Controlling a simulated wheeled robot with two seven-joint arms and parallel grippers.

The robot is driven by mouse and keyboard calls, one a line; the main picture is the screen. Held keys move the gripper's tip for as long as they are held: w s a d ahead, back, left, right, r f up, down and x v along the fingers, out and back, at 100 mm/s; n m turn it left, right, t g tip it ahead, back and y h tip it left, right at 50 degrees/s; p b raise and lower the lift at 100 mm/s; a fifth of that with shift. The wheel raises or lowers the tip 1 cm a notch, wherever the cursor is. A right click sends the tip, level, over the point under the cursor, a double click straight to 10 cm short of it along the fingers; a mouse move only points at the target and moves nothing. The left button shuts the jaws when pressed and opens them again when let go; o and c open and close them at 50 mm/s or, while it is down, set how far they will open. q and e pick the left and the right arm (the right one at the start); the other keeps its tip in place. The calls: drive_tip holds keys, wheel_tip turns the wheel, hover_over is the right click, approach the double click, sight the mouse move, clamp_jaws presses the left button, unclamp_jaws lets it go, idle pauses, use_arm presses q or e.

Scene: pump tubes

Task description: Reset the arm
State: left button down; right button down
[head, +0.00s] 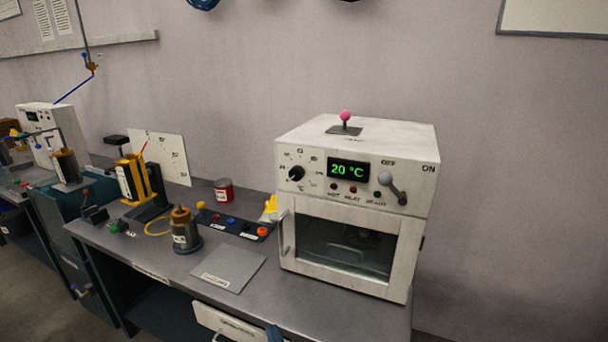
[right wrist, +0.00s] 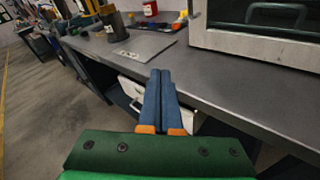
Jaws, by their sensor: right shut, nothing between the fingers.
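My right gripper (right wrist: 160,74) shows in the right wrist view, its two blue fingers with orange bases side by side and closed, with nothing between them. It is out in front of the bench's front edge, over the aisle side, touching nothing that I can see. In the head view only a small blue part of the right gripper (head: 273,333) shows at the bottom edge, in front of the bench. My left gripper is in neither view.
A white oven (head: 350,243) reading 20 °C stands on the grey bench (head: 262,308), its glass door shut. A flat grey plate (head: 228,267), a metal pot (head: 185,235), a red can (head: 223,190) and a button strip (head: 233,224) stand left of it. An open white drawer (head: 228,322) juts out below.

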drive_tip(key=s+d+f+m+g+h, duration=0.1)
drive_tip(key=s+d+f+m+g, duration=0.1)
drive_tip(key=s+d+f+m, duration=0.45)
drive_tip(key=s+d+f+m+g+h, duration=0.1)
drive_tip(key=d+f+m+g, duration=0.2)
drive_tip(key=f, duration=0.6)
drive_tip(key=s+d+f+m+g+h, duration=0.2)
drive_tip(key=s+d+f+m, duration=0.15)
drive_tip(key=f+m, duration=0.35)
drive_tip(key=s+d+f+m+g, duration=0.2)
drive_tip(key=s+d+f+m, duration=0.2)
drive_tip(key=s, duration=0.5)
drive_tip(key=s+d+f+m+g+h, duration=0.1)
drive_tip(key=s+d+f+m, duration=0.3)
drive_tip(key=s+m, duration=0.4)
drive_tip(key=s+d+f+m+g, duration=0.4)
drive_tip(key=s+m, duration=0.2)
drive_tip(key=s, duration=0.5)
drive_tip(key=shift+f, duration=0.1)
